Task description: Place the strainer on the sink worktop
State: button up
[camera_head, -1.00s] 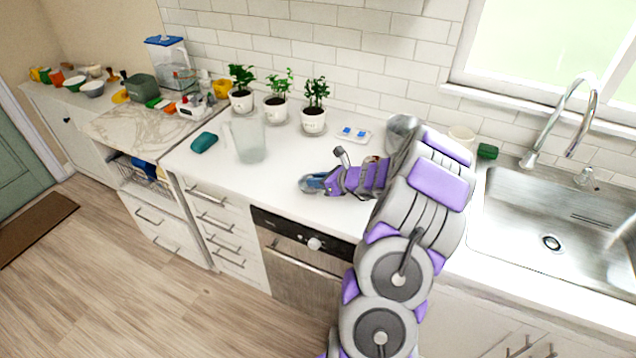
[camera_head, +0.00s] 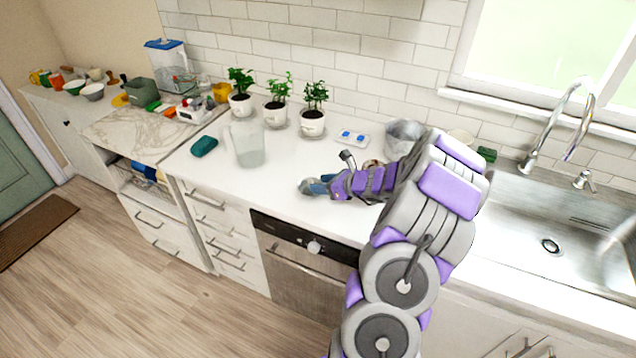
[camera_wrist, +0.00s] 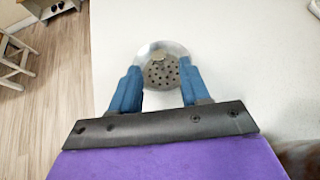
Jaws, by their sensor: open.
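The strainer (camera_wrist: 161,70) shows in the wrist view as a small round metal piece with a perforated middle, a small knob and a shiny rim. It lies on the white worktop (camera_head: 275,170). In the wrist view my gripper (camera_wrist: 160,78) has its two blue fingers apart, one on each side of the strainer. I cannot tell whether they touch it. In the head view my gripper (camera_head: 313,187) is low over the worktop near its front edge, left of the sink (camera_head: 510,235). The strainer is hard to make out there.
A clear pitcher (camera_head: 247,145), a teal sponge (camera_head: 204,146) and several potted plants stand on the worktop to the left and behind. A metal pot (camera_head: 402,136) stands behind my arm. A tray (camera_head: 352,138) lies near the wall. The worktop's front edge is close to my gripper.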

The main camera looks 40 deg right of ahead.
jog(key=p+v, duration=0.2)
jog(key=v, duration=0.8)
jog(key=w+a+r+n+g+y, duration=0.1)
jog(key=w+a+r+n+y, duration=0.2)
jog(key=a, duration=0.6)
jog(key=w+a+r+n+g+y, duration=0.1)
jog(key=a+r+n+g, duration=0.1)
jog(key=a+r+n, duration=0.45)
jog(key=s+a+n+g+y, duration=0.15)
jog(key=a+n, duration=0.25)
jog(key=a, duration=0.5)
jog(key=s+a+n+g, duration=0.3)
jog(key=a+n, duration=0.1)
jog(key=a, duration=0.5)
jog(key=s+a+r+n+g+h, duration=0.25)
jog(key=s+a+n+g, duration=0.25)
jog(key=s+a+n, duration=0.6)
jog(key=s+d+n+h, duration=0.2)
jog(key=s, duration=0.5)
jog(key=s+d+n+g+h, duration=0.1)
jog(key=s+d+n+h, duration=0.2)
jog(key=s, duration=0.4)
jog(key=shift+r+h, duration=0.25)
jog(key=shift+h, duration=0.05)
